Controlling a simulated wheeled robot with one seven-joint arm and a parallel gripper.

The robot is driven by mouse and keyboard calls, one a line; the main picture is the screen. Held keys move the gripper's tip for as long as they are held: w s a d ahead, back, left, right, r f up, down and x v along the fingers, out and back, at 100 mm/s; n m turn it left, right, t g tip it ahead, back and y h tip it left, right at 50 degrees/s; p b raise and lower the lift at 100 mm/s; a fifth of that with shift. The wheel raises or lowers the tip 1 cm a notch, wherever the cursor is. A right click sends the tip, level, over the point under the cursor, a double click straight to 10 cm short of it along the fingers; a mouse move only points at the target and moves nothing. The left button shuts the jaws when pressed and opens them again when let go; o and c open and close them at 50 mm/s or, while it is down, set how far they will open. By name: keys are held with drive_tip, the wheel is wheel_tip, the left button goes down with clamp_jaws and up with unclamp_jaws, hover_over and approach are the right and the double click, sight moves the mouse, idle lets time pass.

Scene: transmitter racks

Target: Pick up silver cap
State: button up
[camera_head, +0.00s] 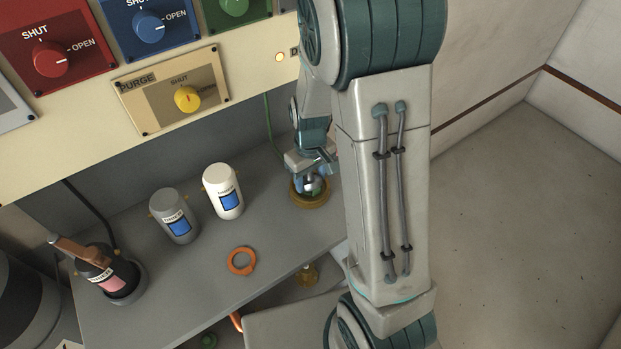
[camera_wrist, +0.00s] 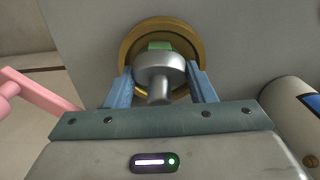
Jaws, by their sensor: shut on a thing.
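The silver cap (camera_wrist: 160,72) is a rounded metal piece with a short stem, between the two blue fingers of my gripper (camera_wrist: 161,85) in the wrist view. The fingers are shut on it. Behind it is a round brass ring or base (camera_wrist: 134,52), with a small green patch showing above the cap. In the head view, my gripper (camera_head: 312,180) is at the right end of the grey bench, and the cap (camera_head: 312,187) shows small and partly covered above the brass base (camera_head: 310,203). I cannot tell whether the cap touches the base.
An orange ring (camera_head: 241,261) lies near the front edge. The valve panel (camera_head: 60,135) rises behind. A pink part (camera_wrist: 35,90) shows left in the wrist view.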

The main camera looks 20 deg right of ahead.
drive_tip(key=shift+r, duration=0.1)
drive_tip(key=shift+r, duration=0.45)
drive_tip(key=r, duration=0.3)
drive_tip(key=shift+w+d+r+b, duration=0.25)
drive_tip(key=shift+w+d+b, duration=0.1)
drive_tip(key=shift+w, duration=0.05)
drive_tip(key=w+d+r+b, duration=0.1)
drive_tip(key=w+d+r, duration=0.5)
drive_tip(key=w+d, duration=0.1)
drive_tip(key=shift+d+r, duration=0.25)
drive_tip(key=shift+d, duration=0.15)
